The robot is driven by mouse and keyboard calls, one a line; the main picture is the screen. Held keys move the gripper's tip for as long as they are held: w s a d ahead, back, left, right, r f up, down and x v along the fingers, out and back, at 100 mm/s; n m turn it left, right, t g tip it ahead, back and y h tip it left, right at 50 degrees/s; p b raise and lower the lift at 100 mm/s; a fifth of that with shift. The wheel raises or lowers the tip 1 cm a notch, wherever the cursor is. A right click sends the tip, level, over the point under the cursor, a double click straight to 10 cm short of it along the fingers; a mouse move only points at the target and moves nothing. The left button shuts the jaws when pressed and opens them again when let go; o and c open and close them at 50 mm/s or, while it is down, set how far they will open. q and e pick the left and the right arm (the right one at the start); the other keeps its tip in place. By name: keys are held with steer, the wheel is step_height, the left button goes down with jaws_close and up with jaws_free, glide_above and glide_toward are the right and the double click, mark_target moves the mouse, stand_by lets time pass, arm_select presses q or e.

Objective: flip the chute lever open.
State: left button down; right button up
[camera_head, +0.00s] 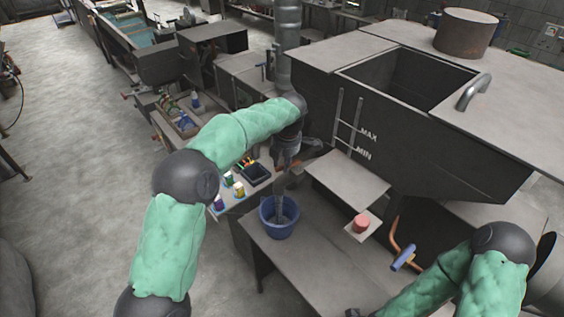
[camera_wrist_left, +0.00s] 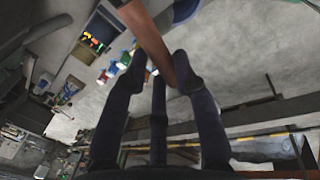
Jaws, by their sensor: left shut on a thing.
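An orange bent lever (camera_head: 397,236) with a blue handle (camera_head: 403,257) stands at the right of the bench, below the big hopper (camera_head: 385,120). I take this to be the chute lever. My left gripper (camera_head: 281,165) is apart from it, above a blue bucket (camera_head: 279,228). It is shut on a long flat bar, brownish in the left wrist view (camera_wrist_left: 150,38), whose lower end reaches down to the bucket. The left fingertips (camera_wrist_left: 158,72) close around the bar. My right arm reaches in from the lower right; its gripper is mostly cut off at the bottom edge.
A pink-red round block (camera_head: 361,223) sits on a pale plate right of the bucket. A side table (camera_head: 232,200) holds small bottles and a dark tray (camera_head: 257,173). The bench top (camera_head: 315,262) is clear in front of the bucket. A sloping plate (camera_head: 347,178) juts out above it.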

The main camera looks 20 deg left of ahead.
arm_select(q)
steer(key=c, duration=1)
jaws_free()
steer(key=shift+o, duration=0.2)
step_height(320, 180, up, 12)
steer(key=s+d, duration=0.1)
steer(key=shift+s+d+f, duration=0.15)
steer(key=shift+s+d, duration=0.15)
steer(key=shift+s, duration=0.1)
